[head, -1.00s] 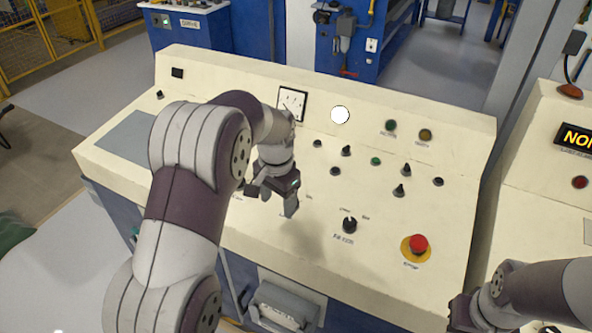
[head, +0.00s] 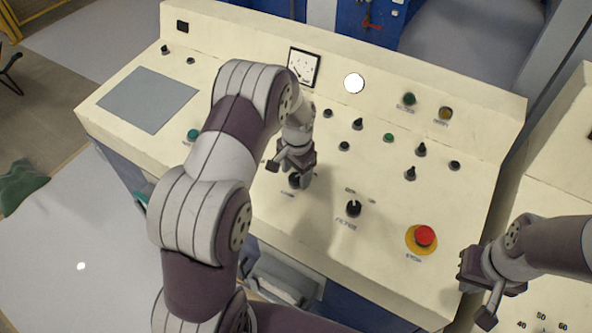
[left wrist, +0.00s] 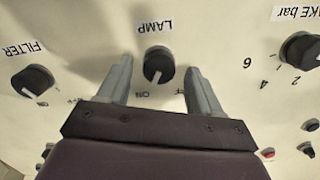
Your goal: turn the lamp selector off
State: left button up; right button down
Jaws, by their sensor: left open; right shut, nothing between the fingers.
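The lamp selector is a black round knob (left wrist: 158,64) under the LAMP label, which reads upside down in the left wrist view. Its pale pointer mark faces the lower side, toward the ON marking; the OFF marking is partly hidden by a finger. My left gripper (left wrist: 160,78) is open, with one finger on each side of the knob and visible gaps to both. In the head view the knob (head: 294,182) shows partly behind my left gripper (head: 289,166). My right gripper (head: 480,300) is shut and empty at the lower right, away from the knob.
The filter knob (head: 353,208) sits to the right of the lamp knob. A red stop button (head: 425,236) on a yellow disc is further right. Several small switches and a gauge (head: 304,67) lie farther back. A grey panel (head: 147,99) is at the left.

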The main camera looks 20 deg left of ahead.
pick_arm(q)
jog(key=shift+s+f, duration=0.2)
jog(key=shift+s, duration=0.05)
jog(key=shift+w+f, duration=0.1)
jog(key=shift+w, duration=0.05)
jog(key=c, duration=1.1)
jog(key=shift+o, duration=0.2)
pick_arm(e)
jog(key=shift+s, duration=0.15)
pick_arm(q)
jog(key=shift+n, duration=0.4)
pick_arm(e)
jog(key=shift+r, duration=0.1)
pick_arm(q)
jog(key=n, duration=0.4)
jog(key=shift+n+h, duration=0.3)
jog(key=shift+n, duration=0.1)
jog(key=n+p, duration=0.1)
jog(key=n, duration=0.5)
jog(key=shift+a+h, duration=0.1)
jog(key=shift+h, duration=0.2)
pick_arm(e)
jog(key=shift+r, duration=0.5)
pick_arm(q)
jog(key=shift+n, duration=0.3)
